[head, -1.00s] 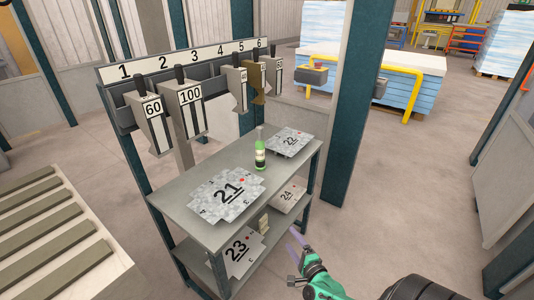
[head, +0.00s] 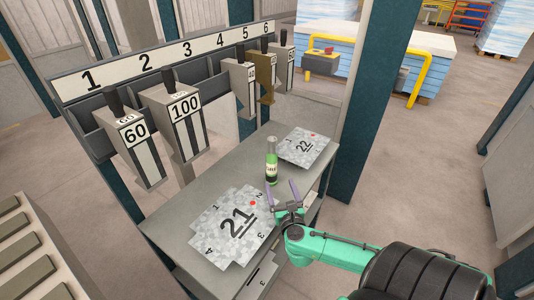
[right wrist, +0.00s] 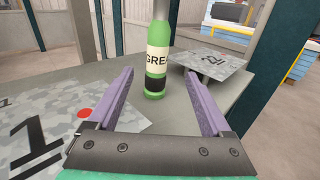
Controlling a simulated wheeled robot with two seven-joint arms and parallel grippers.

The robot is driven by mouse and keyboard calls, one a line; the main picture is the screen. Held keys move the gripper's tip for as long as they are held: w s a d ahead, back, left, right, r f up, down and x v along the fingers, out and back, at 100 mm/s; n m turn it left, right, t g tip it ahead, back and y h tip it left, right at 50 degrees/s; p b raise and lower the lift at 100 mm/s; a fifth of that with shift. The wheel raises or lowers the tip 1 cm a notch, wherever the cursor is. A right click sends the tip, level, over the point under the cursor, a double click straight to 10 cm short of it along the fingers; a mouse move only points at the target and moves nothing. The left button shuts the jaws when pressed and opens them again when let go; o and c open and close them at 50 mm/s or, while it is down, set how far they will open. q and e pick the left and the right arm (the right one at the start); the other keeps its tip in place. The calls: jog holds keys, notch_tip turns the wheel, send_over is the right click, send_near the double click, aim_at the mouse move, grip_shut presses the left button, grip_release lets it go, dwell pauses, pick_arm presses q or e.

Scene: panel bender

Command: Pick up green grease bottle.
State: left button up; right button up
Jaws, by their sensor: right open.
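My right gripper (head: 281,190) is open and empty, on the near side of the bottle. Its two purple fingers (right wrist: 158,85) point toward the bottle, apart from it. My left gripper is not in view.
Tool blocks marked 60 (head: 137,150) and 100 (head: 184,120) hang from the numbered rail. A dark post (head: 365,110) rises at the rack's right end.

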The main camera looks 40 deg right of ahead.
aim_at(273, 166)
jog(key=shift+w+d, duration=0.25)
jog(key=shift+w, duration=0.25)
jog(key=w, duration=0.1)
jog(key=w+d, duration=0.1)
jog(key=w+d+r, duration=0.1)
jog(key=w, duration=0.1)
jog(key=shift+r, duration=0.1)
jog(key=x, duration=0.5)
jog(key=shift+w, duration=0.4)
jog(key=shift+c, duration=0.3)
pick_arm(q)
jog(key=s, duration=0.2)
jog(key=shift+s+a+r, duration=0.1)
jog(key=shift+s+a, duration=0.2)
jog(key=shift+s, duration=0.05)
pick_arm(e)
grip_shut()
